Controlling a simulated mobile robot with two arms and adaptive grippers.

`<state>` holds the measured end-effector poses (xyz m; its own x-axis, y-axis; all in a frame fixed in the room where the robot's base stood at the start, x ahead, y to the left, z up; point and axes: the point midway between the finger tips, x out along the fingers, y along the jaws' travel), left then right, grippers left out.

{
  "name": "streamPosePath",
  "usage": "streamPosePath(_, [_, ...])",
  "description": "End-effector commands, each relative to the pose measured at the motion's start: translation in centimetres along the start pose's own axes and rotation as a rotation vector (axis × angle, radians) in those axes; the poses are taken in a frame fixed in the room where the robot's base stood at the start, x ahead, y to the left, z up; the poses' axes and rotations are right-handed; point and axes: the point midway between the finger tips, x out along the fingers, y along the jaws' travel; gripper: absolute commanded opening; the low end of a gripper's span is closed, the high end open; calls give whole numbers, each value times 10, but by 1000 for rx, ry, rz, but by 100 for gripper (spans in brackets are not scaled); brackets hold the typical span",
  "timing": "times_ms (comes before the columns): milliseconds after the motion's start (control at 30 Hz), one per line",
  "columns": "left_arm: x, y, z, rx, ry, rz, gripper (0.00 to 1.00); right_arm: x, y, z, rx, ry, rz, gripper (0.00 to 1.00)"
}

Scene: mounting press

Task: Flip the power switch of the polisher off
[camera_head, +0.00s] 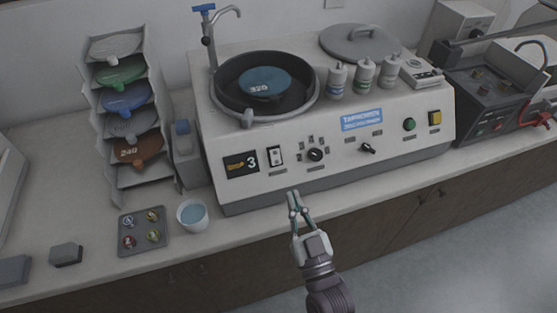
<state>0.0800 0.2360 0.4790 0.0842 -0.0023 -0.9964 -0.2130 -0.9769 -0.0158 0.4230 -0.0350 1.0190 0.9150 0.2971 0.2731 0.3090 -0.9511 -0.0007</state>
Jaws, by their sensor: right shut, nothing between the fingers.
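The polisher (322,184) is a wide white machine on the counter, with a black bowl holding a blue disc on its top left. Its front panel has a small black-and-white rocker switch (275,156), which looks like the power switch; its position is too small to tell. My right gripper (294,193) is shut and empty, in front of the panel, below and a little right of the rocker switch and apart from it. My left gripper is not in view.
A black knob (315,155), a selector (368,149), a green button (409,124) and a yellow button (435,118) share the panel. A cup (193,215) and a grey tray (143,243) stand left of the machine, near a disc rack (116,165). A dark machine (490,92) is at right.

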Motion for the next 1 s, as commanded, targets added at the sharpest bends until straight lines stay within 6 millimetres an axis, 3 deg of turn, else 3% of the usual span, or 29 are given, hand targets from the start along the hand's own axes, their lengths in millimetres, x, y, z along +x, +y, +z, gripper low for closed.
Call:
streamPosePath(367, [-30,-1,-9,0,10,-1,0,84,0,-5,-1,3,0,0])
streamPosePath(600, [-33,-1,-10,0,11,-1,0,101,0,21,-1,0,0,0])
streamPosePath(1000, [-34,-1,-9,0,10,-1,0,107,0,28,0,1,0,0])
